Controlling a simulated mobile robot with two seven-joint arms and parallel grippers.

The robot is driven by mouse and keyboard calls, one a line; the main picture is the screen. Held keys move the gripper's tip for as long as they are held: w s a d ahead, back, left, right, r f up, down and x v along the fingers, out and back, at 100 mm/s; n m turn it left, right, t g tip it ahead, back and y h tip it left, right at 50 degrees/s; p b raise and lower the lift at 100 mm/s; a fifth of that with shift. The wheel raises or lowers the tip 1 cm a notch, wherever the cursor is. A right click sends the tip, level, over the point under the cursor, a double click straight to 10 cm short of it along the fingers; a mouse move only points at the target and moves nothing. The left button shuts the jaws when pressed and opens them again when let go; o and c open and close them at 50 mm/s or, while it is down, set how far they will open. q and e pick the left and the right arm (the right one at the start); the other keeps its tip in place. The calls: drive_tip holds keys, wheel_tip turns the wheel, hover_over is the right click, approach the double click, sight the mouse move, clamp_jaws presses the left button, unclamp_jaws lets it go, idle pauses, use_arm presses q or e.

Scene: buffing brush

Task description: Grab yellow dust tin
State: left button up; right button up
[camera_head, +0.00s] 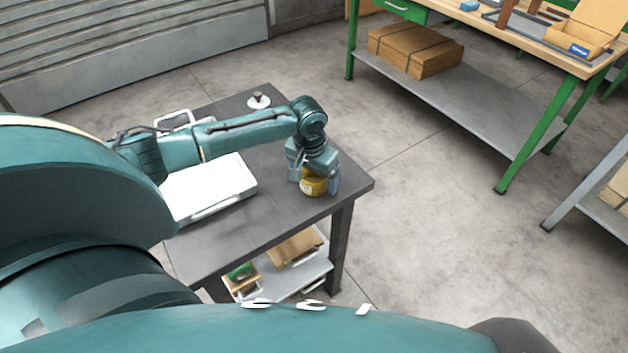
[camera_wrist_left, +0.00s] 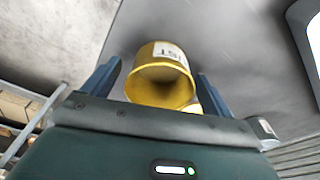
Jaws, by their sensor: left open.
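The yellow dust tin (camera_head: 312,187) stands near the right corner of the dark table (camera_head: 262,222). It also shows in the left wrist view (camera_wrist_left: 160,92), where its yellow body and a white label with dark letters are visible. My left gripper (camera_head: 315,180) is over the tin, with one finger on each side of it. In the left wrist view, the open fingers of the left gripper (camera_wrist_left: 159,85) flank the tin, with a gap visible at the left finger. The tin's upper part is hidden by the gripper in the head view. My right gripper is not in view.
The lower shelf holds boxes (camera_head: 295,247). A green workbench (camera_head: 450,90) stands farther right across open floor.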

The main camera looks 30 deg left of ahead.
use_arm(q)
drive_tip(key=c, duration=1.2)
drive_tip(key=shift+o, duration=0.2)
